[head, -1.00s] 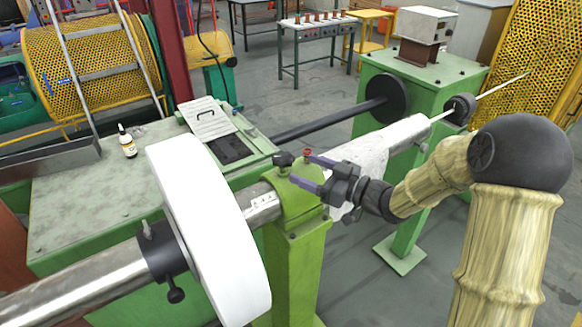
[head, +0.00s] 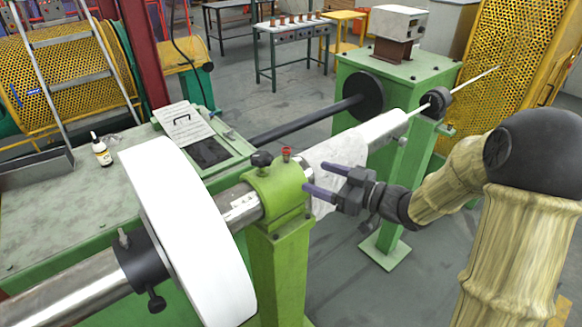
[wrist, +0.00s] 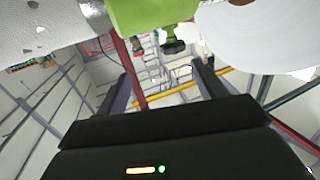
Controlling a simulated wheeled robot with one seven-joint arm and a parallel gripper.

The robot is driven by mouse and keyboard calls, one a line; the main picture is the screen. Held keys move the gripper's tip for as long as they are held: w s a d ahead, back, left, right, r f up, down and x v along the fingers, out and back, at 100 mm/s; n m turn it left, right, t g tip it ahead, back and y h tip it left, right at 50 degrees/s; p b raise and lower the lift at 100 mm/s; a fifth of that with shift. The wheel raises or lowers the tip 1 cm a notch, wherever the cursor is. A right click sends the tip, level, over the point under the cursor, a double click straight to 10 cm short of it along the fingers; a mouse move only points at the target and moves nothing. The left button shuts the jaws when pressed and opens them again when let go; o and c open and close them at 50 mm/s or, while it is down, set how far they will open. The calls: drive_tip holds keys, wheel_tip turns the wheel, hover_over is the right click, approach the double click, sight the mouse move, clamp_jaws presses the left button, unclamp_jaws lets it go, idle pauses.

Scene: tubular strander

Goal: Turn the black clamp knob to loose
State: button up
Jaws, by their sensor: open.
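The black clamp knob (head: 261,158) sits on top of the green shaft clamp (head: 278,192), left of a small red-topped fitting (head: 287,153). In the wrist view, a black knob (wrist: 173,46) shows against the green clamp (wrist: 150,14), above the gap between my fingers. My gripper (head: 314,178) is open and empty, with its two purple-grey fingers pointing left. It is just right of the clamp, apart from the black knob. The fingers also show in the wrist view (wrist: 163,90). Whether a fingertip touches the clamp's side, I cannot tell.
A large white disc (head: 185,235) is on the shaft left of the clamp. A black collar (head: 143,262) with its own knob is further left. A white cloth-like wrap (head: 330,160) hangs behind my gripper. A bottle (head: 101,150) stands on the green cabinet.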

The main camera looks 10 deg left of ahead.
drive_tip(key=d+f+m+t+h, duration=0.2)
drive_tip(key=d+f+m+h, duration=0.15)
drive_tip(key=d+h, duration=0.3)
drive_tip(key=d+f+m+t+h, duration=0.1)
drive_tip(key=d+f+m+h, duration=0.2)
drive_tip(key=d+m+h, duration=0.3)
drive_tip(key=s+d+f+m+g+h, duration=0.2)
drive_tip(key=s+d+g, duration=0.1)
drive_tip(key=s, duration=0.5)
drive_tip(key=s+d+f+m+g+h, duration=0.1)
drive_tip(key=s+g, duration=0.3)
drive_tip(key=s, duration=0.4)
drive_tip(key=shift+s+d+f+m+h, duration=0.4)
drive_tip(key=shift+d+f+m, duration=0.25)
drive_tip(key=shift+d, duration=0.25)
